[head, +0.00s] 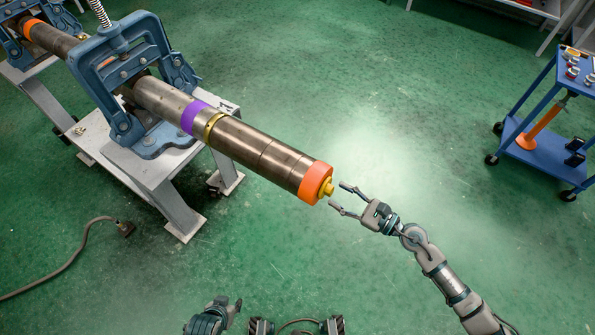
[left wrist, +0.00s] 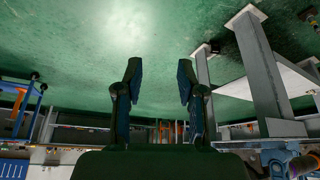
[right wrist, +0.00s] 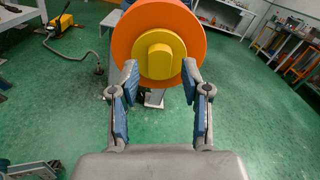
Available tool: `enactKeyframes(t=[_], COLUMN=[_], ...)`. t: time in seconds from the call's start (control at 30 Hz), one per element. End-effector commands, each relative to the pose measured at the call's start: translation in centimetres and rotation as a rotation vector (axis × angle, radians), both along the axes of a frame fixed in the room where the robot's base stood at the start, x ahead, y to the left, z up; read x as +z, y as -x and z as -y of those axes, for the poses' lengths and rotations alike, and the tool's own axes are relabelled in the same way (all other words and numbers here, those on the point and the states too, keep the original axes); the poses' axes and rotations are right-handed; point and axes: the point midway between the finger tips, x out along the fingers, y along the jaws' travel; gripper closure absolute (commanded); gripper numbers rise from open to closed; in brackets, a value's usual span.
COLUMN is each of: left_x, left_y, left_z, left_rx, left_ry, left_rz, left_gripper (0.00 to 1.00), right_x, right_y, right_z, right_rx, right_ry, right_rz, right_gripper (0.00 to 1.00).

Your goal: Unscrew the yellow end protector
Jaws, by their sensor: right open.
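The yellow end protector (head: 328,188) is a small knob on the orange end (head: 314,182) of a long metal pipe (head: 254,151). In the right wrist view the protector (right wrist: 160,54) faces me, centred in the orange disc (right wrist: 127,37). My right gripper (head: 339,196) is open just off the pipe's end. Its fingertips (right wrist: 160,79) appear on either side of the protector's lower part, and I see no clear contact. My left gripper (head: 230,304) is low in the head view, away from the pipe. Its fingers (left wrist: 159,70) are spread and empty in the left wrist view.
A blue vise (head: 128,75) on a grey stand (head: 160,172) holds the pipe, which has a purple band (head: 194,117). A second vise (head: 20,45) is at the upper left. A blue cart (head: 545,150) stands at the right. A cable (head: 75,247) lies on the green floor.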

Motion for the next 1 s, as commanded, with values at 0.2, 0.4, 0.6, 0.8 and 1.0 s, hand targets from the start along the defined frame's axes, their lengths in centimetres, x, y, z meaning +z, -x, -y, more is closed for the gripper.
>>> enactKeyframes(t=[0.2,0.4,0.6,0.8,1.0], left_x=[-0.9,-0.7,1.3,1.4,1.0], left_y=[0.2,-0.2,-3.7,-1.8,2.6], left_z=[0.0,0.1,1.2,0.5,-0.9], left_rx=[0.0,-0.001,-0.011,-0.005,0.008], left_ry=[-0.001,0.003,0.043,0.019,-0.031], left_rz=[-0.008,0.008,0.185,0.09,-0.122], left_gripper=[0.61,0.61,0.61,0.61,0.61], right_x=[-0.2,-0.1,-0.1,0.3,0.3], right_y=[0.7,0.7,0.7,0.7,0.6], right_z=[0.8,0.8,0.8,0.8,0.8], right_rx=[0.003,0.003,0.003,0.002,0.002], right_ry=[0.0,0.001,0.001,-0.052,-0.127], right_rz=[-0.003,-0.002,-0.002,-0.078,-0.19], right_gripper=[0.53,0.53,0.53,0.53,0.53])
